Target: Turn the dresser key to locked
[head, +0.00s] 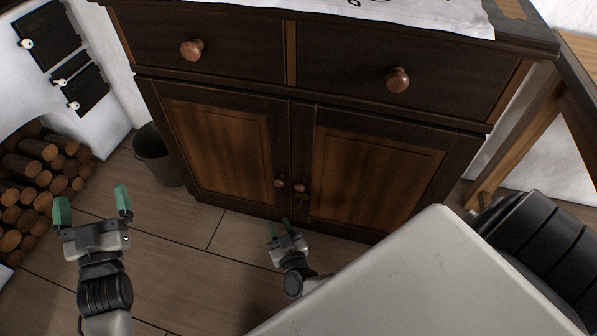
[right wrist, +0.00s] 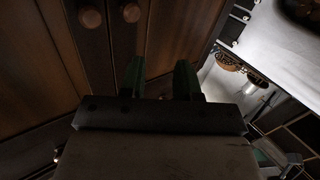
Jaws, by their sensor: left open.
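The dark wood dresser (head: 290,130) has two lower doors. A small key-like shape (head: 301,199) shows faintly just below the right door's knob (head: 300,187) in the head view. The left door's knob (head: 279,183) is beside it. My right gripper (head: 279,227) is low in front of the doors, below the knobs and apart from the key. In the right wrist view its green fingers (right wrist: 159,68) stand apart with nothing between them, and the knobs (right wrist: 131,12) are at the top. I cannot make out the key there. My left gripper (head: 93,203) is open and empty, far left.
A dark bucket (head: 154,158) stands at the dresser's left side. Stacked logs (head: 35,175) fill the white stove's opening at the left. A wooden table leg (head: 515,145) stands at the right. The tiled floor (head: 205,250) between my grippers is clear.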

